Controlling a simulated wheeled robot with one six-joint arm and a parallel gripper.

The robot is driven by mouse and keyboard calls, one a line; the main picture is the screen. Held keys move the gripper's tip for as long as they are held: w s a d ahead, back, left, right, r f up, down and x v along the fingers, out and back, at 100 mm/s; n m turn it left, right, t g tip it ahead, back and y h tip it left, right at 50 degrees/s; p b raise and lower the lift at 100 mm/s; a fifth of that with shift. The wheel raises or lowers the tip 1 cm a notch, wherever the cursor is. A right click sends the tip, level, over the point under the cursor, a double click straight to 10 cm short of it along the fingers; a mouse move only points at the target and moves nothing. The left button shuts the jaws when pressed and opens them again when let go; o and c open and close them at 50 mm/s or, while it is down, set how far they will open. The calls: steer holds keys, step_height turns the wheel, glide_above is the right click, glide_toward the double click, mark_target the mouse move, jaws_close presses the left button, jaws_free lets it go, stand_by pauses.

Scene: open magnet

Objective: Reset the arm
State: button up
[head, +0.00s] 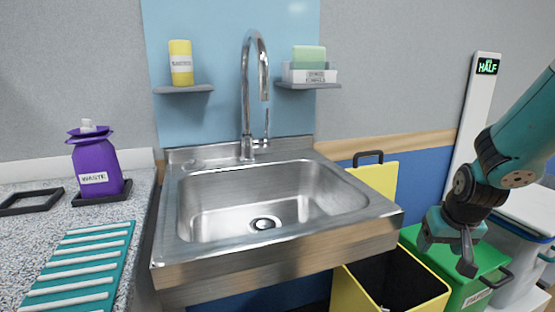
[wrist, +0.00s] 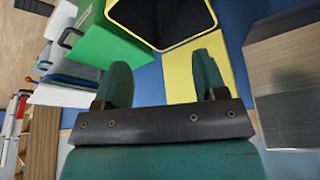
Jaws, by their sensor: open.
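My arm comes in from the right edge of the head view. My gripper (head: 452,256) hangs above the green bin, to the right of the sink. In the wrist view its two fingers (wrist: 160,82) stand apart with nothing between them, so it is open and empty. The green bin (wrist: 112,40) and the yellow bin (wrist: 197,48) lie beyond the fingers. The gripper touches nothing that I can see.
A steel sink (head: 345,240) with a tall tap (head: 247,95) fills the middle. A yellow open bin (head: 415,298) and a green bin (head: 490,262) stand below right. A purple waste bottle (head: 98,165) and a teal ribbed mat (head: 82,265) are on the left counter.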

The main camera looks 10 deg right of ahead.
steer(key=s+a+r+n+g+y, duration=0.1)
steer(key=s+a+r+n+y, duration=0.2)
steer(key=a, duration=1)
steer(key=s+a+r+n+g+y, duration=0.1)
steer(key=s+a+r+n, duration=0.35)
steer(key=a, duration=0.75)
steer(key=s+a+r+n+g+y+p, duration=0.1)
steer(key=s+a+r+n, duration=0.1)
steer(key=s+a, duration=0.15)
steer(key=s+a+r+n+g+y, duration=0.1)
steer(key=s+a+r+n, duration=0.15)
steer(key=s, duration=0.25)
step_height(320, 180, up, 14)
steer(key=p, duration=1.5)
steer(key=shift+w+r, duration=0.15)
steer(key=shift+w, duration=0.15)
